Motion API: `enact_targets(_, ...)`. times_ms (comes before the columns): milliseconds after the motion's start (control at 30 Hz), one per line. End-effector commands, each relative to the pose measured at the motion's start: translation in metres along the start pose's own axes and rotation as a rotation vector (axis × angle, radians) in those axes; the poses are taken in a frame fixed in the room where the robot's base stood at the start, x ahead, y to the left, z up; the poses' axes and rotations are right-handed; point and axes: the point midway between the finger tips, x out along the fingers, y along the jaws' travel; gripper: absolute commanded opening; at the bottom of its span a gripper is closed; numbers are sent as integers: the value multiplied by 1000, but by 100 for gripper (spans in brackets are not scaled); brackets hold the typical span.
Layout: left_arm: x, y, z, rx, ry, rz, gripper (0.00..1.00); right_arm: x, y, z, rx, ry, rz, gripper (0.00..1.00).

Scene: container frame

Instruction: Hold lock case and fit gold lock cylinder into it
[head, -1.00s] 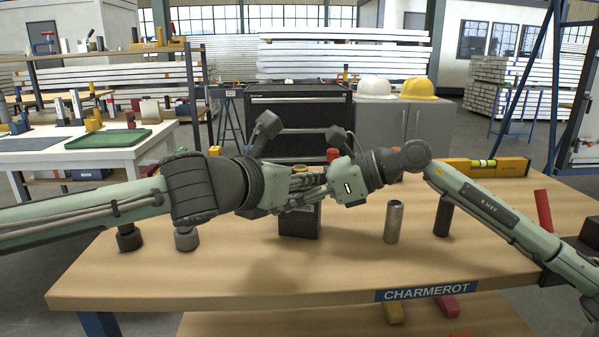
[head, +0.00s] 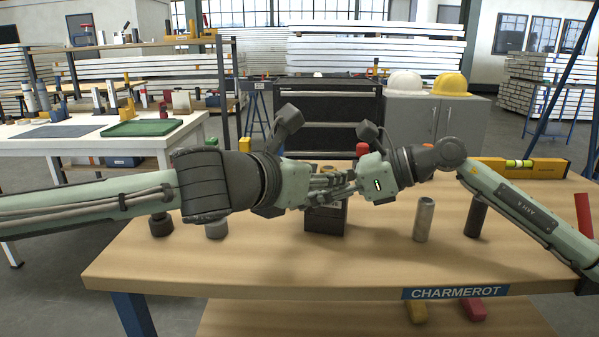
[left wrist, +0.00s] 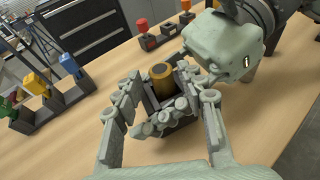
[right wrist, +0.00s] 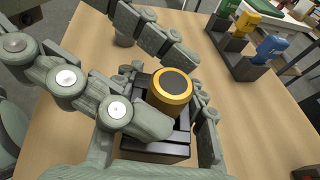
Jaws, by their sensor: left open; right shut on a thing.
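The gold lock cylinder (right wrist: 172,88), a gold ring with a dark top, sits between the fingers of my right gripper (right wrist: 175,115), which is shut on it. It also shows in the left wrist view (left wrist: 161,72). The dark lock case (head: 325,221) stands on the table directly below; its dark body shows under the cylinder in the right wrist view (right wrist: 155,150). Fingers hide where cylinder and case meet, so I cannot tell how deep it sits. My left gripper (left wrist: 165,115) is open, with its fingers close around the case and cylinder area.
A grey metal cylinder (head: 424,218) and a darker one (head: 475,215) stand at the right. Two round-based pieces (head: 216,227) stand at the left. A yellow level (head: 520,168) lies at the back right. The front of the table (head: 300,270) is clear.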

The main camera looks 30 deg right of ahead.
Motion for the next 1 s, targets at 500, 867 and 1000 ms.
enact_targets(500,-90,1,3,-1,-5,1,46,-3,-11,-1,4,-2,-25,0)
enact_targets(867,-93,1,3,-1,-6,1,46,-2,-10,-1,4,-1,-23,0)
enact_targets(1000,-93,1,3,-1,-6,1,46,-2,-10,-1,4,-1,-22,46)
